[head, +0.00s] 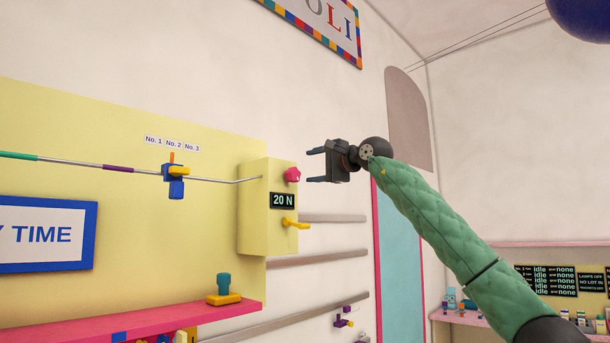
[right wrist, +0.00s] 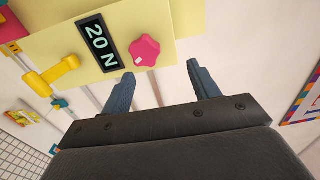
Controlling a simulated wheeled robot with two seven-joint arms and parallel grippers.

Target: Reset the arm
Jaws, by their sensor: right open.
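My right gripper (head: 318,164) is open and empty, held up in the air in front of the wall. Its two fingers point left, toward a yellow box (head: 255,205) with a pink knob (head: 292,175). In the head view the fingertips are just right of the knob. In the right wrist view the open fingers (right wrist: 158,85) show with the pink knob (right wrist: 145,50) beyond them, and nothing is between them. My right arm, in a green quilted sleeve, reaches up from the lower right. My left gripper is not in view.
The box has a "20 N" display (head: 283,200) and a yellow lever (head: 294,224). A rod with a blue slider (head: 175,180) runs left from it. A pink shelf (head: 150,322) is below. A dark blue balloon (head: 582,18) floats at upper right. Open air lies right of my arm.

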